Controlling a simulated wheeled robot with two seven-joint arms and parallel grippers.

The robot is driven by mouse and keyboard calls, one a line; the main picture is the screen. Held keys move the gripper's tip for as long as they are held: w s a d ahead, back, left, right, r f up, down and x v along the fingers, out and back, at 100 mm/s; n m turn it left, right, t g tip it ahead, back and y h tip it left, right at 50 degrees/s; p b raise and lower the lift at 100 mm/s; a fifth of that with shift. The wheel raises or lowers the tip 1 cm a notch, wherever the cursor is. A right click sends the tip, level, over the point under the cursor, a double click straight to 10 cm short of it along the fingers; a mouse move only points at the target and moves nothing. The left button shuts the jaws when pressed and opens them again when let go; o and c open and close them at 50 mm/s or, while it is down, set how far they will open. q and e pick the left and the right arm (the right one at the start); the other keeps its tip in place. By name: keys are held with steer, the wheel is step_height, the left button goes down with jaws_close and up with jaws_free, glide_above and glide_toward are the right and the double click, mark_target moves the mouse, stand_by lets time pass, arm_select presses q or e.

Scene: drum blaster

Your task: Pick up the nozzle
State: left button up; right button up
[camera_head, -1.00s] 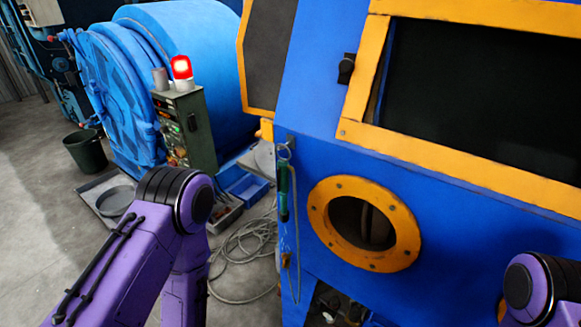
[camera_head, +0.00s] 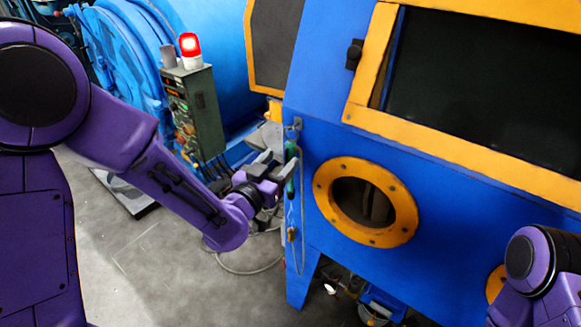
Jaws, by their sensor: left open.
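The nozzle (camera_head: 291,150) has a green body and hangs upright from a hook at the left edge of the blue blasting cabinet. A thin hose hangs below it. My left gripper (camera_head: 281,170) is open at the nozzle's middle and covers part of it. Whether the nozzle is between the fingers or only beside them I cannot tell, and no grip on it shows. My right arm shows at the lower right corner; its gripper is out of view.
The blue cabinet (camera_head: 329,215) has an orange-ringed round port (camera_head: 322,207) and a dark, orange-framed window (camera_head: 480,90). A green control box (camera_head: 200,110) with a lit red beacon (camera_head: 190,46) stands at the left, before a blue drum machine. Hose lies on the floor.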

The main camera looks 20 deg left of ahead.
mark_target(288, 150)
arm_select(q)
steer(key=w, duration=0.5)
steer(key=shift+d+p, duration=0.35)
steer(key=shift+s, duration=0.1)
jaws_close()
arm_select(e)
steer(key=shift+r, duration=0.4)
arm_select(q)
steer(key=shift+r, duration=0.15)
arm_select(e)
steer(key=shift+r, duration=0.1)
